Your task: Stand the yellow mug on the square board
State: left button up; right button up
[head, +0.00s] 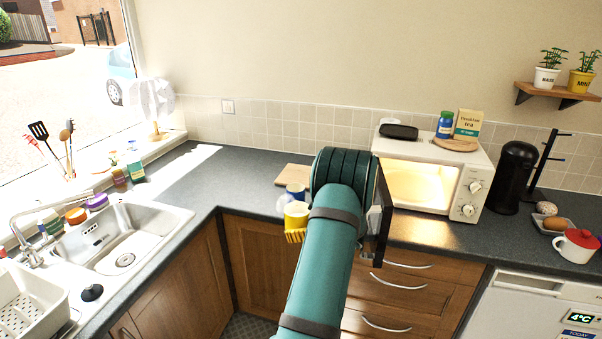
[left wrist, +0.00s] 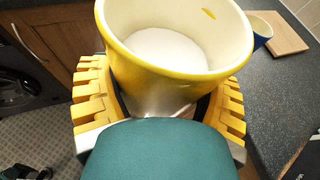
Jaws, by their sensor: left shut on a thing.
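The yellow mug (head: 296,213) is held upright by my left gripper (head: 296,236), in front of the counter edge. My right gripper is out of view.
A blue mug (head: 295,189) stands by the board's near edge; I cannot tell whether it touches the board. The microwave (head: 474,185) is open, its dark door (head: 382,215) jutting forward beside my arm. Clear counter (head: 225,180) lies left of the board.

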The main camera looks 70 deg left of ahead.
aim_at(298, 176)
jog(key=i+j, duration=0.1)
jog(key=j, duration=0.3)
jog(key=i+j, duration=0.15)
jog(key=j, duration=0.25)
jog(key=i+j, duration=0.1)
jog(key=j, duration=0.35)
jog(key=i+j, duration=0.1)
jog(key=j, duration=0.3)
jog(key=i+j, duration=0.15)
jog(key=j, duration=0.25)
jog(key=i+j, duration=0.1)
jog(key=j, duration=0.3)
